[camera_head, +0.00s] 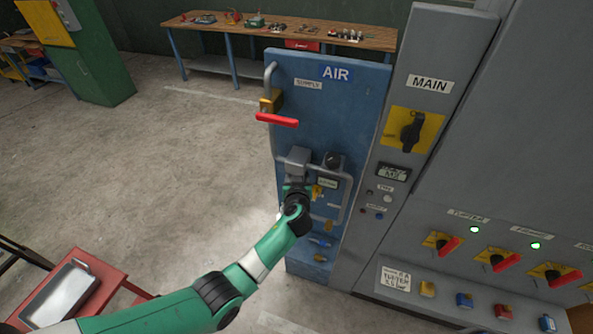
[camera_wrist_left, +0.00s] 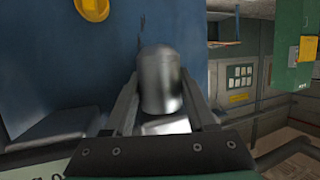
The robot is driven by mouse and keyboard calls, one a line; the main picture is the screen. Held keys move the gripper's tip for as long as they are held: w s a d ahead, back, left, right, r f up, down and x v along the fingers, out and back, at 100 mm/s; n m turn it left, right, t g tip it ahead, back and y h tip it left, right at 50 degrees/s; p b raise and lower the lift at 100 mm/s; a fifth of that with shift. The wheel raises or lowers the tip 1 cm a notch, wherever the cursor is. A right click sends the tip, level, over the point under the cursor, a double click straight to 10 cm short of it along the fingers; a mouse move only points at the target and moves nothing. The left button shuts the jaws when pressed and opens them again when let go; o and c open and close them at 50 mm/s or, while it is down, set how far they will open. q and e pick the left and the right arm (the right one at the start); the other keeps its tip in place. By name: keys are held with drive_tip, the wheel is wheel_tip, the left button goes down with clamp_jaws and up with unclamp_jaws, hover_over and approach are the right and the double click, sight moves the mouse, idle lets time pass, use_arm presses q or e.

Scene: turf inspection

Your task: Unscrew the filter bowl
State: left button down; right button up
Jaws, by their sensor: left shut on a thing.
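The filter bowl (camera_wrist_left: 160,82) is a rounded, shiny grey metal cylinder in the left wrist view. My left gripper (camera_wrist_left: 162,100) is shut on it, with one dark finger on each side. In the head view my green left arm reaches up to the blue AIR panel (camera_head: 345,95), and the left gripper (camera_head: 296,190) is at the underside of the grey filter housing (camera_head: 298,156). The bowl is hidden there by the wrist. Its thread is not visible. My right gripper is in neither view.
A red-handled supply valve (camera_head: 277,120) sits above the filter on the panel's left pipe. A dark-knobbed regulator (camera_head: 333,160) and pipework are close on the right. A grey MAIN switch cabinet (camera_head: 440,60) adjoins. A red cart with a metal tray (camera_head: 62,295) stands lower left.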

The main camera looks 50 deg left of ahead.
use_arm(q)
drive_tip(key=shift+d+f+m+t+h+p, duration=0.15)
drive_tip(key=shift+m+t+h+p, duration=1.5)
drive_tip(key=shift+p, duration=1.2)
drive_tip(key=shift+f+m, duration=0.15)
drive_tip(key=shift+m, duration=0.2)
